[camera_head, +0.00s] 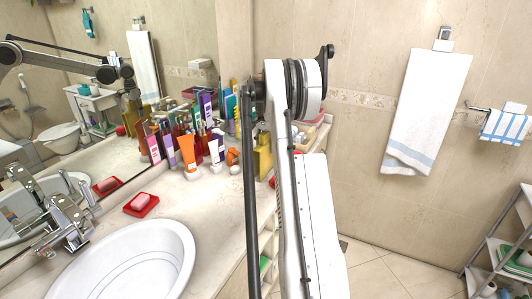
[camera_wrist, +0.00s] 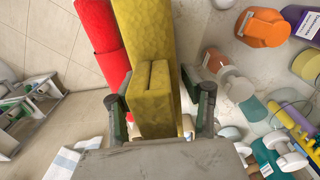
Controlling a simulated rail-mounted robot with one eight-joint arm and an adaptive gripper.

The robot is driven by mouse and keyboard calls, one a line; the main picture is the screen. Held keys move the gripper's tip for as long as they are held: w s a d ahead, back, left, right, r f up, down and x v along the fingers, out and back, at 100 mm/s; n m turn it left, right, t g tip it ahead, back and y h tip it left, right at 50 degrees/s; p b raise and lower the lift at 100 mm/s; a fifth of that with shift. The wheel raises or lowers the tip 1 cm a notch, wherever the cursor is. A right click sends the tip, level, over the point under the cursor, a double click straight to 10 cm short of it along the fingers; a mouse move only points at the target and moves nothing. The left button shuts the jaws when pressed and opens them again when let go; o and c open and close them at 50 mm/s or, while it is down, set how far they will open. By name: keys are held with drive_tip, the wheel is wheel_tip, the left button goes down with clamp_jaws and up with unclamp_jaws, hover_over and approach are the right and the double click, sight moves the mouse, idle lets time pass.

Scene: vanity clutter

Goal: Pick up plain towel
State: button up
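A yellow, rough-textured, folded-looking block (camera_wrist: 150,95) stands between the fingers of my gripper (camera_wrist: 162,112) in the wrist view. I cannot tell for certain that it is the plain towel. The fingers are spread on either side of it, with a small gap at the right finger. A yellow piece (camera_head: 264,160) also shows left of my arm in the head view, where the gripper is hidden. A white towel (camera_head: 425,105) with a pale blue band hangs on the wall at the right.
A red block (camera_wrist: 103,45) stands beside the yellow one. Several bottles and tubes, including an orange tube (camera_head: 188,153), crowd the counter. A sink (camera_head: 130,265) and red soap dish (camera_head: 141,204) are left. A blue-striped towel (camera_head: 506,127) and shelf (camera_head: 500,250) are right.

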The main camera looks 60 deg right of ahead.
drive_tip(key=c, duration=0.8)
